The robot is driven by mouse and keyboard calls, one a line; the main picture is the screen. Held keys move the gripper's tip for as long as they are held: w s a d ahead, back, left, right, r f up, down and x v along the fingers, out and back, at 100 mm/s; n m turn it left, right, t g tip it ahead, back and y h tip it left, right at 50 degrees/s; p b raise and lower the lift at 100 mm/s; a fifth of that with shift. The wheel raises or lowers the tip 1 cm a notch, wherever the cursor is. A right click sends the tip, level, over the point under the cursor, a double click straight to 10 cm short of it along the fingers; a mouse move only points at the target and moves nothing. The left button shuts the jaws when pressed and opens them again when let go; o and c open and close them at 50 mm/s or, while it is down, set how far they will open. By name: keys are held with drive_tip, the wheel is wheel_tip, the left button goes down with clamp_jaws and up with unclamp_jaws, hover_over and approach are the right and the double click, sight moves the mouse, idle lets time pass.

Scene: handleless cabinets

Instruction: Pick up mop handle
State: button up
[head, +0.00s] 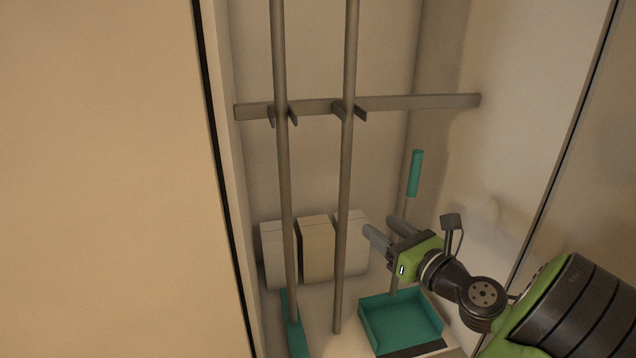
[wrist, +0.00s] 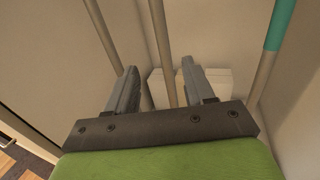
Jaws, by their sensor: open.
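Two long grey-brown poles stand upright in the open cabinet. The left pole (head: 284,180) meets a narrow teal base (head: 294,325) at the floor; the middle pole (head: 346,180) shows no head at its lower end. I cannot tell which is the mop handle. My gripper (head: 379,229) is open and empty, to the right of the middle pole, fingers pointing left and inward. In the wrist view, the middle pole (wrist: 164,45) lines up between the open fingers (wrist: 159,72), apparently beyond the tips. The left pole (wrist: 102,30) is outside the left finger.
A grey rack bar (head: 420,103) with hooks holds both poles against the back wall. A teal dustpan (head: 400,322) with a teal-gripped handle (head: 415,174) stands at right, below and behind my gripper. Several pale boxes (head: 317,250) stand behind the poles. Cabinet side walls bound the space.

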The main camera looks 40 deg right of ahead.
sight(347, 199)
drive_tip(key=w+d, duration=0.1)
drive_tip(key=w, duration=0.3)
drive_tip(key=w+d, duration=0.1)
drive_tip(key=w, duration=0.4)
drive_tip(key=w+d, duration=0.1)
drive_tip(key=w, duration=0.4)
drive_tip(key=shift+d, duration=0.1)
drive_tip(key=shift+s, duration=0.1)
drive_tip(key=shift+c, duration=1.4)
clamp_jaws()
